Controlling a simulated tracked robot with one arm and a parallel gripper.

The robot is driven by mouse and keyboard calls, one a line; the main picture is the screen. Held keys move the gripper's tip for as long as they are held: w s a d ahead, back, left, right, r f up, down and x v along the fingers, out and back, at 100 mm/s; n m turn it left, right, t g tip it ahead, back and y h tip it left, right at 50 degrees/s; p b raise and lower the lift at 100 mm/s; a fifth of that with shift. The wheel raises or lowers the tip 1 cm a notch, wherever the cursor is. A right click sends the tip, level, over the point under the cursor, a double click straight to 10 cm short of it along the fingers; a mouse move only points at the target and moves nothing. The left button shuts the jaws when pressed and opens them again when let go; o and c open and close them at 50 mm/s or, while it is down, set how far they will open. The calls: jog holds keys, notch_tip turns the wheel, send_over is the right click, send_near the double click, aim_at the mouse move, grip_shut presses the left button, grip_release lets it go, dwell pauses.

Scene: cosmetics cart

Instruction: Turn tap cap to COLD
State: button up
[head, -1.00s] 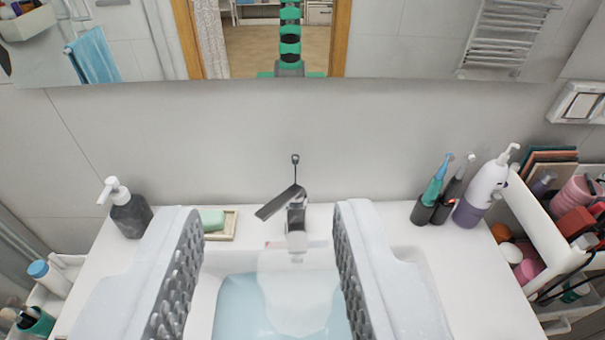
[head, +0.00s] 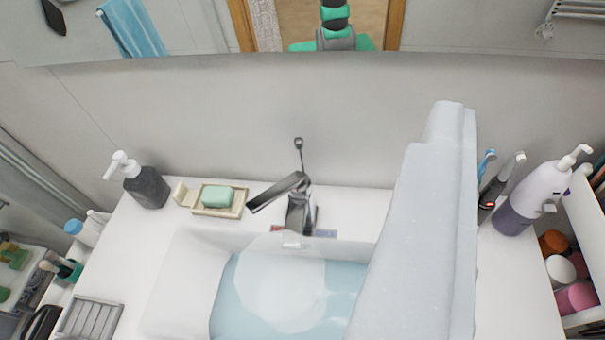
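The chrome tap (head: 299,212) stands behind the basin, with a small red mark on its left and a blue mark (head: 325,233) on its right. Its flat lever cap (head: 277,192) on top points out to the left and slightly down. A thin rod with a knob rises behind it. My gripper (head: 450,115) shows as one tall pale grey shape to the right of the tap, apart from the lever. I see no gap between fingers, and a second finger may be hidden behind the first.
The basin (head: 170,290) holds bluish water. A dark soap dispenser (head: 148,187) and a soap dish (head: 237,206) with green soap (head: 217,196) stand left. Toothbrushes (head: 494,180) and a white-purple bottle (head: 536,192) stand right. The mirror (head: 190,30) is behind.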

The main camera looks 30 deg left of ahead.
jog(key=o, duration=0.5)
jog(key=shift+s+r, duration=0.1)
jog(key=shift+s, duration=0.15)
jog(key=shift+c, duration=0.2)
jog(key=m+g+h+p, duration=0.1)
jog(key=m+g+p, duration=0.7)
jog(key=p, duration=1)
send_over(291, 180)
jog(key=s+d, duration=0.2)
jog(key=s, duration=0.1)
notch_tip(291, 180, down, 19)
jog(key=n+g, duration=0.2)
jog(key=a+f+m+g+h+p, duration=0.1)
jog(key=a+f+g+h+p, duration=0.1)
jog(key=a+f+p, duration=0.3)
jog(key=x, duration=0.4)
jog(key=p+x, duration=0.1)
jog(key=x, duration=0.9)
jog(key=shift+s+a+f, duration=0.15)
jog(key=shift+s+a, duration=0.1)
jog(key=shift+s, duration=0.1)
